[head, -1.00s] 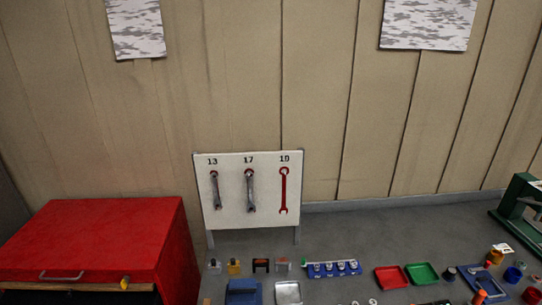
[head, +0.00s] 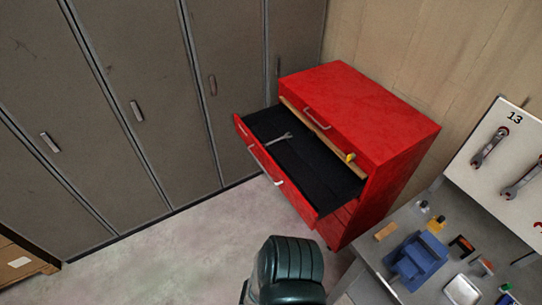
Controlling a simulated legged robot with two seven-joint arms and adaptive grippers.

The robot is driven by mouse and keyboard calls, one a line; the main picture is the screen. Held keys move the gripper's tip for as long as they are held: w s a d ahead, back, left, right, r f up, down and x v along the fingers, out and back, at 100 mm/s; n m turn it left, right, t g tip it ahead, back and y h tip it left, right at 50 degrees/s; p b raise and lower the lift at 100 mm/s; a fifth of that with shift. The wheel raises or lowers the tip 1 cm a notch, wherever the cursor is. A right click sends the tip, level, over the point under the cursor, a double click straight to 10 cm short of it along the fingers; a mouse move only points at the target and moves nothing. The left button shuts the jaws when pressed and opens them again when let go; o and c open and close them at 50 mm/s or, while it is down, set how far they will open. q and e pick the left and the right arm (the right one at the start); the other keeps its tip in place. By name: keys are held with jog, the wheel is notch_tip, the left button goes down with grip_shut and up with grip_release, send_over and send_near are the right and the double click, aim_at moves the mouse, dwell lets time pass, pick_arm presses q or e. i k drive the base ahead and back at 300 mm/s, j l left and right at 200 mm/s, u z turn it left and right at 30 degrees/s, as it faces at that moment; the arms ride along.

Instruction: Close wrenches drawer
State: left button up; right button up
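A red tool cabinet (head: 365,105) stands right of centre in the head view. One drawer (head: 300,190) below its top is pulled out toward the lower left. The drawer has a black lining, and a single grey wrench (head: 280,138) lies in it near the far left end. A pale handle (head: 278,183) shows on the drawer front. Neither of my grippers is in view. A dark green rounded part at the bottom centre, in front of the cabinet, appears to be mine.
Grey lockers (head: 110,110) line the left side. A workbench (head: 385,290) on the right holds a blue vise-like item (head: 415,258) and small parts. A white board (head: 500,150) with hung wrenches stands on it. The floor (head: 160,260) left of the drawer is clear.

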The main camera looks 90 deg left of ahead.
aim_at(314, 180)
jog(key=u, duration=3.1)
